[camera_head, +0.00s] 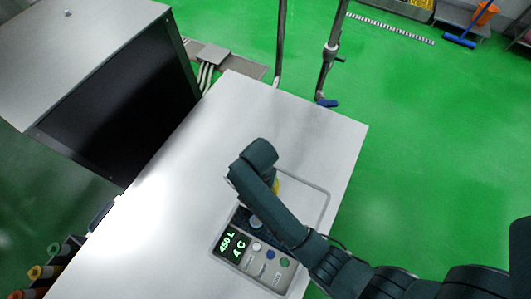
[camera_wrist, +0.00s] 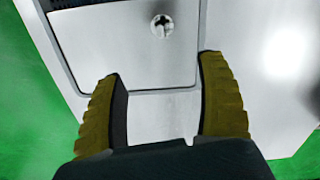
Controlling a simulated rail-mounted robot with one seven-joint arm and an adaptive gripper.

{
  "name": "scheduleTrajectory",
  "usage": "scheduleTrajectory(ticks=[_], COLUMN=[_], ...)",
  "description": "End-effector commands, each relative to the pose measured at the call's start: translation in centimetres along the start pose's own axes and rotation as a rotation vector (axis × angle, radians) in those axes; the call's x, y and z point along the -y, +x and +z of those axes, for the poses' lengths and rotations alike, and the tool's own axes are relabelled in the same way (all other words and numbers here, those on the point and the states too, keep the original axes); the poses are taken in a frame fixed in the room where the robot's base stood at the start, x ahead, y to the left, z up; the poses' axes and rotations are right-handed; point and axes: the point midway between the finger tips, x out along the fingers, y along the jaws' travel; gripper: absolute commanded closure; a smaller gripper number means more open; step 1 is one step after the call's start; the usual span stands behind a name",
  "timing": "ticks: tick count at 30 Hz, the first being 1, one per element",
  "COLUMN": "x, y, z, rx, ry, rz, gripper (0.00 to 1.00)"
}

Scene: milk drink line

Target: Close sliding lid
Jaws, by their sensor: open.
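The sliding lid (camera_wrist: 105,55) is a flat light-grey panel inside a rounded frame, with a round metal knob (camera_wrist: 161,25) near its upper right in the wrist view. A dark strip (camera_wrist: 75,3) shows at the top left, beyond the lid's edge. In the head view, my arm covers much of the lid; the frame (camera_head: 325,200) shows to its right. My gripper (camera_wrist: 162,72) is open and empty, its two yellow-padded fingers apart over the lid's near end, with the knob ahead of the gap. In the head view only a yellow bit of it shows.
A control panel (camera_head: 232,262) with a "450 L 4 C" display and buttons sits on the white top (camera_head: 165,215). A large grey box (camera_head: 85,45) with a dark front stands at the upper left. Metal posts (camera_head: 333,45) rise behind. Green floor (camera_head: 430,150) lies open on the right.

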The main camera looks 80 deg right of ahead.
Motion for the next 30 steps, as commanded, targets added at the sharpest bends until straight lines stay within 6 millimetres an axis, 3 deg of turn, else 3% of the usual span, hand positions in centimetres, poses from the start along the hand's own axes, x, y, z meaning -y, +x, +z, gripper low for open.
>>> scheduleTrajectory(ticks=[1,5,21,25,30], x=[0.5,0.6,0.6,0.7,0.7], y=[-1.1,0.0,12.4,14.5,15.6], z=[0.1,0.3,0.3,0.3,0.3], rx=[-0.002,-0.001,0.0,-0.001,-0.001], ry=[-0.009,-0.015,-0.013,-0.013,-0.013], rz=[-0.006,-0.005,-0.007,-0.008,-0.01], gripper=[0.27,0.27,0.27,0.27,0.27])
